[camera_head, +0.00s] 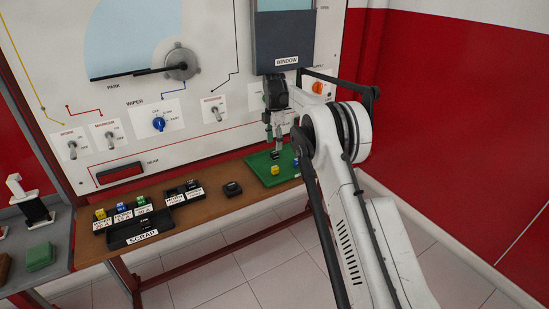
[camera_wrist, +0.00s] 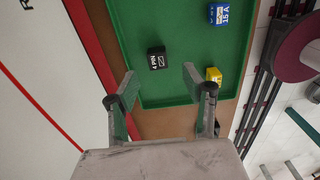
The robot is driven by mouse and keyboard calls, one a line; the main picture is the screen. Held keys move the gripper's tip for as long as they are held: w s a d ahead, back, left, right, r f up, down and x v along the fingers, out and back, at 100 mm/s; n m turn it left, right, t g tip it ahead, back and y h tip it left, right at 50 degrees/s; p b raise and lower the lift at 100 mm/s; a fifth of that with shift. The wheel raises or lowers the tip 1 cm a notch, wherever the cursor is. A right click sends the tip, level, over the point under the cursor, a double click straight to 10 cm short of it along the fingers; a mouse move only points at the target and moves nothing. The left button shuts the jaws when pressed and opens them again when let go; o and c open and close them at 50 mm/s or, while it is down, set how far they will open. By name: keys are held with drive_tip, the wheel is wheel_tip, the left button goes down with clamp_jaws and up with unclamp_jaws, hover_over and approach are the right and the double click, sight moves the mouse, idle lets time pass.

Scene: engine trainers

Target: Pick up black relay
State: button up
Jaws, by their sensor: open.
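The black relay (camera_wrist: 157,59), a small dark cube marked "4 PIN", lies on the green tray (camera_wrist: 180,98) in the wrist view. My gripper (camera_wrist: 159,76) is open and points down at the tray. In the wrist view the relay shows between and just beyond the two fingertips, with nothing held. In the head view my gripper (camera_head: 277,146) hangs over the tray's back part, and a dark block that looks like the relay (camera_head: 275,155) is just under it, partly hidden. I cannot tell the exact height gap.
A blue 15 A fuse (camera_wrist: 221,14) and a yellow fuse (camera_wrist: 213,75) lie on the tray right of the relay. A black block (camera_head: 232,188) sits on the wooden bench. Labelled holders and a scrap bin (camera_head: 140,229) stand left. The switch panel (camera_head: 190,110) rises close behind.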

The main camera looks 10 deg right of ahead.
sight(275, 152)
drive_tip(key=shift+w+d+f+b, duration=0.15)
drive_tip(key=shift+f+b, duration=0.35)
drive_tip(key=shift+f, duration=2.15)
drive_tip(key=shift+c, duration=0.2)
drive_tip(key=c, duration=1)
drive_tip(key=shift+r, duration=0.1)
